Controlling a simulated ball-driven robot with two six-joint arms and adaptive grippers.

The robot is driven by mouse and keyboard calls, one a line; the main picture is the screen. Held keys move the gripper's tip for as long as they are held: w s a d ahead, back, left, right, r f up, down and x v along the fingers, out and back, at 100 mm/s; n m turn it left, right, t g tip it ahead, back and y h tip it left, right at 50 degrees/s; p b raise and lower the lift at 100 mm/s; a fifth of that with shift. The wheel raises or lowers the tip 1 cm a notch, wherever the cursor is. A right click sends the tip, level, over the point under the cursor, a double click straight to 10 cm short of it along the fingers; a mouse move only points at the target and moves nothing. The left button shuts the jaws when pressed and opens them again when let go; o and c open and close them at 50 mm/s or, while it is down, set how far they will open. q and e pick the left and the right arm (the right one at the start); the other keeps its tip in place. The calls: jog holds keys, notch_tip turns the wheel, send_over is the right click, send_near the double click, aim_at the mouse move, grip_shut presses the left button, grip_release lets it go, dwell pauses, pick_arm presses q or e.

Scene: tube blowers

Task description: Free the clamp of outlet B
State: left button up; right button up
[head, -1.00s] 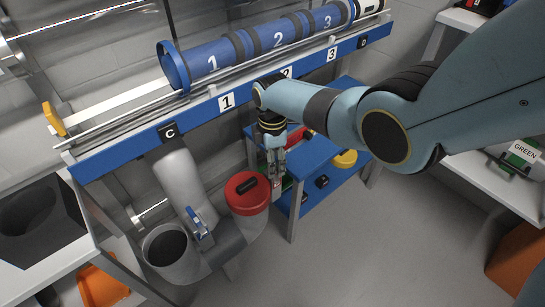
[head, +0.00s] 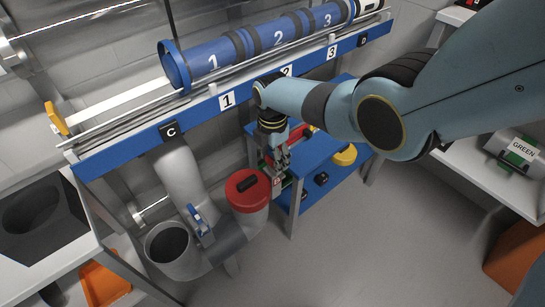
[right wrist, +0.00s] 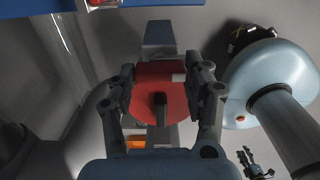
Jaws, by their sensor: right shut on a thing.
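My right gripper (head: 280,170) reaches down at the right edge of a red lid (head: 245,188) with a black handle, which caps a grey outlet pipe. The gripper is shut on what sits there, seemingly the clamp of outlet B; the fingers hide most of it. In the right wrist view the two fingers (right wrist: 164,85) stand apart on either side of the red lid (right wrist: 148,80). No letter B shows. A similar clamp with a blue lever (head: 197,217) sits beside the open outlet (head: 170,243), left of the lid. My left gripper (right wrist: 257,165) shows small in the right wrist view.
A blue rail (head: 195,120) with a C plate (head: 170,132) runs above the outlets under a blue numbered tube (head: 220,57). A blue table (head: 322,160) stands just right of the gripper. Open floor (head: 370,250) lies at the lower right.

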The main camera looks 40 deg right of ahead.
aim_at(272, 160)
jog(key=o, duration=1.2)
jog(key=shift+c, duration=0.2)
jog(key=shift+r, duration=0.1)
notch_tip(272, 160, up, 12)
